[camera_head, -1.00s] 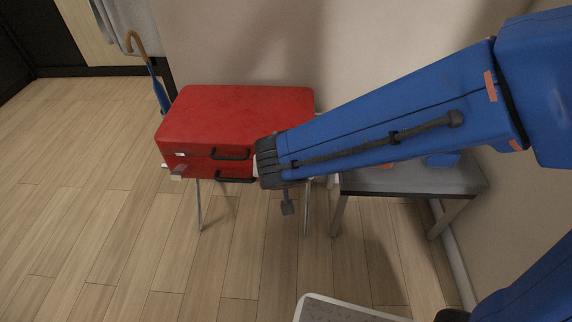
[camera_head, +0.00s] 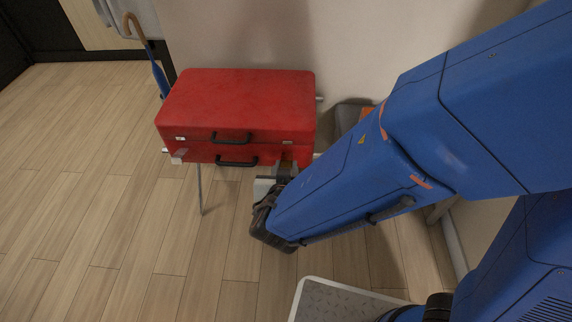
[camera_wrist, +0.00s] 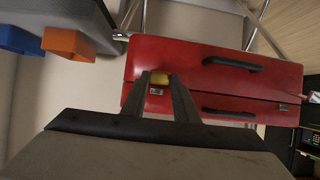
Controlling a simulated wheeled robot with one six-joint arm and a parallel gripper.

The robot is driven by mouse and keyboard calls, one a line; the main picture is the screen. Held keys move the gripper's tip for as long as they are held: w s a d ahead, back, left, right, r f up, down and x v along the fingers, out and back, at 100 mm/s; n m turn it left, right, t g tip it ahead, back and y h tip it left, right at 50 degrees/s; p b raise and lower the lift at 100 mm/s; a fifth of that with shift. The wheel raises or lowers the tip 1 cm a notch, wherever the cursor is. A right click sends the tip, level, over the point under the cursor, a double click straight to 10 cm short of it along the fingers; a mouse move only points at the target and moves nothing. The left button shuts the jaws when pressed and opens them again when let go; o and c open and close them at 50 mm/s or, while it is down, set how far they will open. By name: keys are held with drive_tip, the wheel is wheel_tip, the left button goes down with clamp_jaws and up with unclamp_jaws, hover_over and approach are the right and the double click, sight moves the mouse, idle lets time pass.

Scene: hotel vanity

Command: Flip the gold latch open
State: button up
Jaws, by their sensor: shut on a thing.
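The red suitcase (camera_head: 235,100) lies flat on a stand, with two black handles on its front. The gold latch (camera_wrist: 160,79) is on the suitcase front and shows between my fingers in the wrist view, beside a small silver catch plate (camera_wrist: 156,91). My gripper (camera_wrist: 162,77) is shut on the gold latch, one finger on each side. In the head view my gripper (camera_head: 287,167) is at the right part of the suitcase front, and it and my arm partly cover the latch there. At the front's left end is another catch (camera_head: 180,138), with a pale plate (camera_head: 179,155) sticking out below it.
A grey bench (camera_head: 352,113) stands right of the suitcase, mostly behind my arm. A blue umbrella (camera_head: 158,75) leans behind the suitcase at left. The floor in front is clear.

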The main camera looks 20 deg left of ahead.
drive_tip(key=shift+f, duration=0.1)
idle(0.4)
drive_tip(key=o, duration=1.1)
drive_tip(key=shift+c, duration=0.2)
drive_tip(key=shift+s, duration=0.1)
drive_tip(key=v, duration=1.7)
drive_tip(key=shift+s, duration=0.15)
drive_tip(key=shift+d+f, duration=0.1)
drive_tip(key=shift+d, duration=0.05)
